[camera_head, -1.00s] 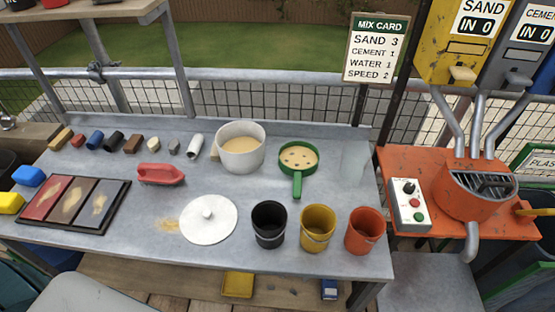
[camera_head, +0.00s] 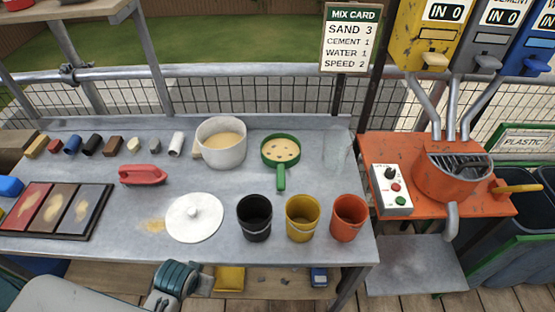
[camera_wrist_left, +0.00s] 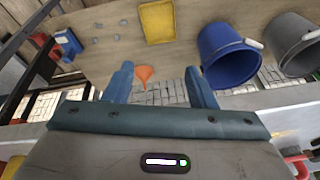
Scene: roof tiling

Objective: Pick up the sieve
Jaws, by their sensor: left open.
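The sieve (camera_head: 281,151) is a round green pan with a green handle (camera_head: 281,177) pointing toward me. It lies on the grey bench, right of the white pot, and holds sandy material with several dark lumps. My left gripper (camera_wrist_left: 160,80) is open, with two blue fingers apart and nothing between them. My left arm shows low in the head view (camera_head: 172,285), in front of the bench edge and well away from the sieve. The sieve is not in the left wrist view. My right gripper is not in view.
A white pot (camera_head: 221,152) stands just left of the sieve. Black (camera_head: 254,217), yellow (camera_head: 302,219) and orange (camera_head: 348,218) buckets stand in front of it. A white lid (camera_head: 194,222) lies nearby. An orange mixer (camera_head: 452,178) is at right. The wrist view shows a blue bucket (camera_wrist_left: 228,55).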

